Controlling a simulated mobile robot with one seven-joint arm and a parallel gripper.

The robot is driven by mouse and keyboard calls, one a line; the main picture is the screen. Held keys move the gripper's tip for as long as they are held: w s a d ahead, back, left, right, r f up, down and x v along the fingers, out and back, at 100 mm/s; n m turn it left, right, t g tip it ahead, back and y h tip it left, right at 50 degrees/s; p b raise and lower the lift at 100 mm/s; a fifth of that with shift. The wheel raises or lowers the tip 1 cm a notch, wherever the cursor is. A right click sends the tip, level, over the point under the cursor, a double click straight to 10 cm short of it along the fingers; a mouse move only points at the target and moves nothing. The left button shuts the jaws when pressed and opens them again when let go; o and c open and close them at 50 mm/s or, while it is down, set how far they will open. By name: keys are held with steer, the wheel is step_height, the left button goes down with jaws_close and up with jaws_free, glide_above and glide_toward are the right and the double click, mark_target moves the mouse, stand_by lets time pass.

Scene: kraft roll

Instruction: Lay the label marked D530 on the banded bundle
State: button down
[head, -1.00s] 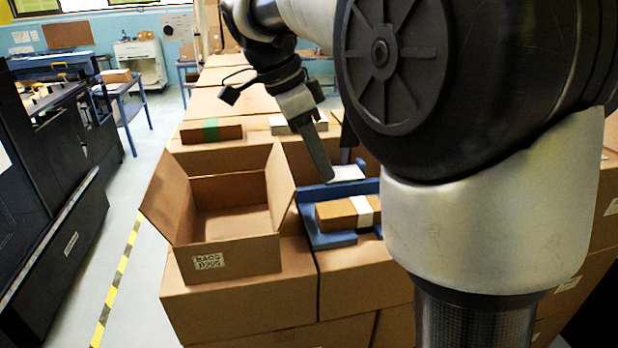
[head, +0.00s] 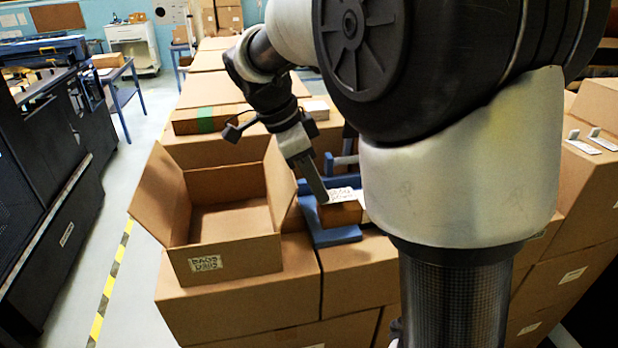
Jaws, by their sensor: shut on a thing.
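The label (head: 342,195) is a small white card with dark lettering too small to read surely. My gripper (head: 325,198) is shut on its left edge. The label lies nearly flat over the top of a brown bundle (head: 342,214) in the blue tray (head: 335,237). I cannot tell whether it touches the bundle or hovers just above. The label hides most of the bundle's top and its pale band. My arm hides the right part of the tray.
An open carton (head: 225,252) with a marked tag stands left of the tray. A green-banded bundle (head: 205,121) and a pale-banded one (head: 316,108) lie behind. More white labels (head: 585,146) rest on the cartons at the right.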

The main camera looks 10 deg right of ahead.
steer(key=shift+f+b, duration=0.65)
steer(key=shift+f, duration=0.3)
steer(key=c, duration=1.6)
jaws_free()
steer(key=shift+o, duration=0.2)
steer(key=shift+r, duration=0.1)
steer(key=shift+r+p, duration=0.4)
steer(key=shift+p, duration=0.1)
steer(key=v, duration=1.2)
steer(key=s+d+f+n+t+y, duration=0.2)
steer(key=s+f+n, duration=0.2)
steer(key=s+n, duration=0.5)
steer(key=s+d+f+n+t+y, duration=0.2)
steer(key=s+f+n+t, duration=0.1)
steer(key=s+n, duration=0.6)
steer(key=shift+s+d+f+t+y, duration=0.15)
steer(key=shift+d+f+t+y, duration=0.15)
steer(key=shift+d+f, duration=0.1)
